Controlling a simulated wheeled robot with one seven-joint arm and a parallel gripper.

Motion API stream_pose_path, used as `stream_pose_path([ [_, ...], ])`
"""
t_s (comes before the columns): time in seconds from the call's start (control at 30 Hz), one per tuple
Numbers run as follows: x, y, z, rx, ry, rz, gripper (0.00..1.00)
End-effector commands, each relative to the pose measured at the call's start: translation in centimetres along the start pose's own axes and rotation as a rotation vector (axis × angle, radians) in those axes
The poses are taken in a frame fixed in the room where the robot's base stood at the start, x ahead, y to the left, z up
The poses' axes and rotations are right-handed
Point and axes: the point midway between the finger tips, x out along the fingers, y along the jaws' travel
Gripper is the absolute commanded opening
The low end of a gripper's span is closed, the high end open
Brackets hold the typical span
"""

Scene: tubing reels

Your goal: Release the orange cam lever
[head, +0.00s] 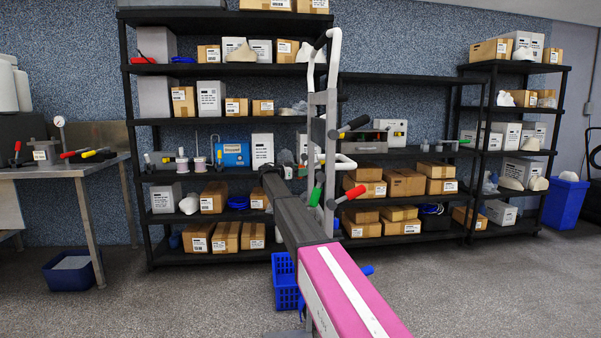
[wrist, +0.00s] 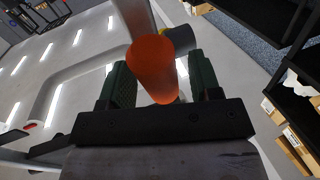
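In the wrist view, the orange cam lever (wrist: 153,68) shows as a thick orange handle reaching toward the camera. It stands between the two dark green finger pads of my gripper (wrist: 162,85). The pads are apart, with a gap visible on the right side of the handle, so my gripper is open around it. The lever's base is hidden behind its handle. In the head view, my arm reaches forward toward the shelves, and I cannot clearly make out the gripper or the orange lever there.
A grey upright frame (head: 331,110) carries a green-handled lever (head: 316,196) and a red-handled lever (head: 350,194). A dark handle (wrist: 180,39) lies just beyond the orange one. Loaded shelves (head: 225,122) stand behind; a metal bench (head: 75,168) is at left. Open floor lies at right.

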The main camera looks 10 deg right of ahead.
Motion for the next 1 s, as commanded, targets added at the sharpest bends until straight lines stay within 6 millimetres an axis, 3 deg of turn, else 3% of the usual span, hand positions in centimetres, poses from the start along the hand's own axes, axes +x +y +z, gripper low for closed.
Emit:
stream_pose_path([
  [0.03,0.0,0.0,0.0,0.000,0.000,0.000,0.42],
  [0.17,0.0,0.0,0.0,0.000,0.000,0.000,0.00],
  [0.57,-0.5,-0.1,-0.2,0.016,-0.059,0.004,0.00],
  [1.0,-2.4,-0.7,-1.4,0.102,-0.390,0.025,0.00],
])
